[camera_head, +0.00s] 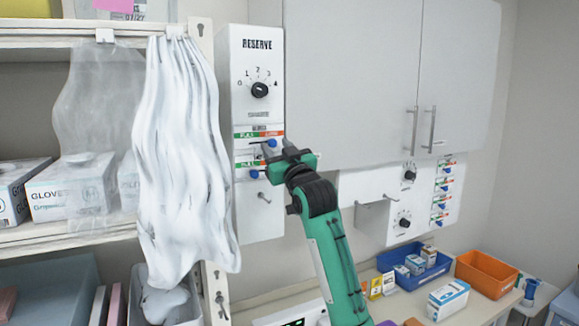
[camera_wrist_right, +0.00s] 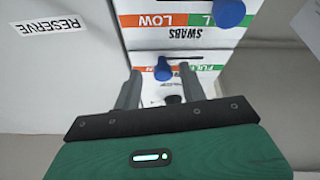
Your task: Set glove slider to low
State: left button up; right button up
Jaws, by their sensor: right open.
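The upper slider on the white panel has a blue knob (camera_head: 271,142) under the orange-red LOW half of its green and red strip. Its small label is too small to read surely. The knob also shows in the right wrist view (camera_wrist_right: 163,70), where the picture is upside down, at the LOW end of its slot. My right gripper (camera_head: 284,152) is open, with one finger on each side of that knob; contact cannot be told. Below it, the swabs slider's blue knob (camera_head: 254,173) sits toward FULL. My left gripper is not in view.
A RESERVE dial (camera_head: 259,90) sits above the sliders. Another panel (camera_head: 400,200) has dials and sliders. Blue (camera_head: 420,270) and orange (camera_head: 485,274) bins stand on the counter.

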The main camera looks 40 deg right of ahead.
jog(key=b+v, duration=0.6)
jog(key=v, duration=0.7)
jog(key=shift+d, duration=0.2)
jog(key=shift+f, duration=0.1)
